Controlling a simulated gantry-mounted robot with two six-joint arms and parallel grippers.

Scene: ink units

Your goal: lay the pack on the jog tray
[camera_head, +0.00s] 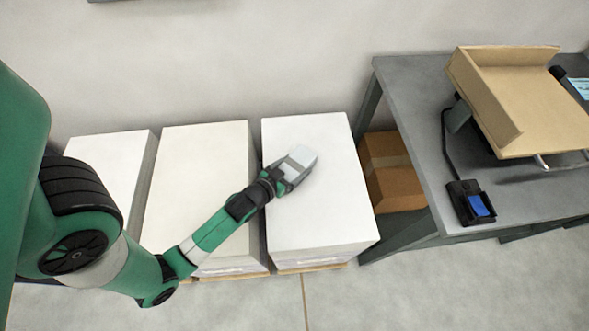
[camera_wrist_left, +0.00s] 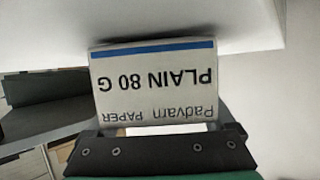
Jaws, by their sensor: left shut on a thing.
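The pack (camera_head: 302,157) is a small pale block at the end of my left arm. In the left wrist view the pack (camera_wrist_left: 155,82) shows a white face with a blue stripe and upside-down print reading "Padvarn PAPER PLAIN 80 G". My left gripper (camera_head: 292,170) is shut on it, over the top of the rightmost white stack; I cannot tell if the pack touches the stack. The gripper (camera_wrist_left: 160,128) also shows in the wrist view. The jog tray (camera_head: 500,118) is the tan tilted tray on the grey table, well to the right. My right gripper is not in view.
Three tall white stacks stand in a row; the rightmost (camera_head: 325,215) is under the gripper. A grey table (camera_head: 415,95) stands right of them, with a cardboard box (camera_head: 392,180) beneath. A black device with a blue screen (camera_head: 478,205) sits near the table's front edge.

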